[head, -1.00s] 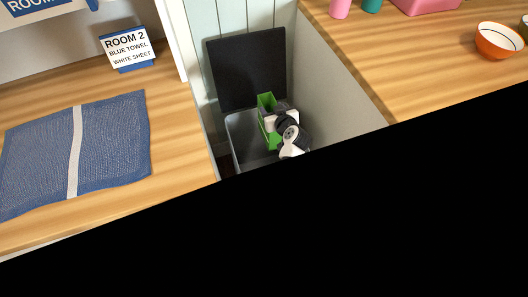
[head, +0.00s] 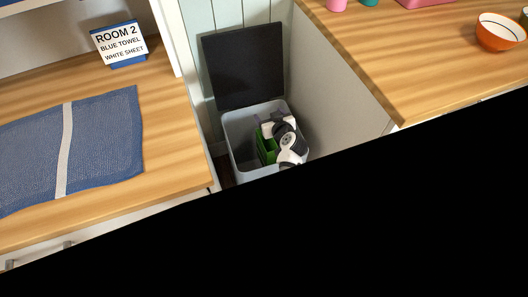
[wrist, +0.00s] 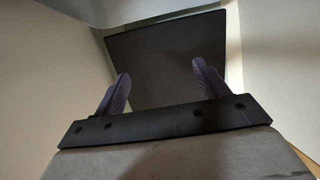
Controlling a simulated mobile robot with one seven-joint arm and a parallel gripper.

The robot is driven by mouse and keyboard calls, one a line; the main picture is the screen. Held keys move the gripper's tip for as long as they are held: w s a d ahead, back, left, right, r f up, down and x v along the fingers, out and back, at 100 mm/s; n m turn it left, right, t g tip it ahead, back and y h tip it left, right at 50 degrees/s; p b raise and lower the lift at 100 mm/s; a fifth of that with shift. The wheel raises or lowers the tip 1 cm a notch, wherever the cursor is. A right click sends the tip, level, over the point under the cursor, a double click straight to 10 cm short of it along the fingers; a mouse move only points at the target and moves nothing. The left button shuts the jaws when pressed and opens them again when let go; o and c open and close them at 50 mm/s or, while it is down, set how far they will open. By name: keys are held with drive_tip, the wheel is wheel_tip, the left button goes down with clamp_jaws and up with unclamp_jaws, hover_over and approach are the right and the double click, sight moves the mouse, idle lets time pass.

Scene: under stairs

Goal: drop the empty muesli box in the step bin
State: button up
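The muesli box (head: 266,148), a green carton, is down inside the grey step bin (head: 237,130), below the rim. My wrist and arm partly cover it in the head view, so its lower end is hidden. The bin's black lid (head: 243,65) stands raised at the back; it also fills the middle of the wrist view (wrist: 165,60). My gripper (wrist: 162,84) is over the bin opening. Its two purple fingers are spread apart with nothing between them. The box does not show in the wrist view.
The bin stands in a narrow gap between two wooden counters. The left counter (head: 165,150) holds a blue towel (head: 100,140) and a ROOM 2 sign (head: 119,45). The right counter (head: 400,60) holds an orange bowl (head: 498,36). A black area covers the lower head view.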

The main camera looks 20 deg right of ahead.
drive_tip(key=b+v, duration=0.2)
drive_tip(key=v, duration=1.2)
idle(0.4)
